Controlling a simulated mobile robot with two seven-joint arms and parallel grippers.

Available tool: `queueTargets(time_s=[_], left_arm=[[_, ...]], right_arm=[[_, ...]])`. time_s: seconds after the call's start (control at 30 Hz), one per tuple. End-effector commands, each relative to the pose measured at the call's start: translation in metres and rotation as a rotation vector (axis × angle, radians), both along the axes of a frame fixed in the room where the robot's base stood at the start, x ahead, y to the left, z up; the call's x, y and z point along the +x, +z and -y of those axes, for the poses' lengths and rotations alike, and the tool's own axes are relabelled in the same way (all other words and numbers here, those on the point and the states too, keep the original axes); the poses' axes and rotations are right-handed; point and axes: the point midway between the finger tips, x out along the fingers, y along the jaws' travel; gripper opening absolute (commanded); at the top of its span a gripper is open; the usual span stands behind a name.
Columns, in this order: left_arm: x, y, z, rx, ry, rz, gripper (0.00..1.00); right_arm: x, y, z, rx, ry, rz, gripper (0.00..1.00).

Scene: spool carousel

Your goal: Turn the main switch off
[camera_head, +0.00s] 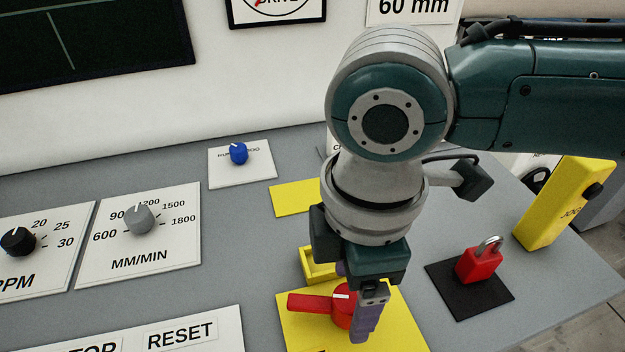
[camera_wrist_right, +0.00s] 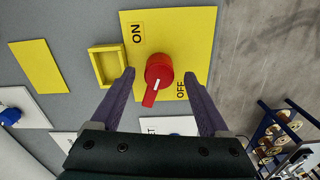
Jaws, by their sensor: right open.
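The main switch is a red rotary knob with a handle (camera_head: 310,303) on a yellow plate (camera_head: 292,330). In the right wrist view the knob (camera_wrist_right: 160,70) sits between the labels ON, at upper left, and OFF, at lower right. Its handle, with a white line, points down and slightly left there, and left in the head view. My right gripper (camera_head: 357,312) is over the switch, open. In the wrist view its two purple fingers (camera_wrist_right: 159,76) stand on either side of the knob, with gaps visible. It hides part of the knob in the head view. My left gripper is not in view.
A yellow open bracket (camera_head: 318,276) is beside the plate. A red padlock (camera_head: 479,263) stands on a black pad to the right, near a yellow jog pendant (camera_head: 563,205). Dials, a blue knob (camera_head: 238,153) and a STOP/RESET panel (camera_head: 190,335) lie to the left.

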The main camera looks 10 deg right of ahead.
Motion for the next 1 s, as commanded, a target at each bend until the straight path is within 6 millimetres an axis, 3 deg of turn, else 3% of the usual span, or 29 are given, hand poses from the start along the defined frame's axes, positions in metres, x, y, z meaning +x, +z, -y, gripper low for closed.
queueTargets(time_s=[0.2,0.47,1.0], left_arm=[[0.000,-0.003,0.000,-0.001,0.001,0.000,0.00],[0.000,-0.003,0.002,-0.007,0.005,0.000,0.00],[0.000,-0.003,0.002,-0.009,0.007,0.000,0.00]], right_arm=[[0.000,-0.021,0.000,0.000,-0.001,0.000,0.79],[0.000,-0.023,0.000,0.001,0.000,0.000,0.79],[0.000,-0.022,0.000,0.001,-0.001,0.000,0.20]])
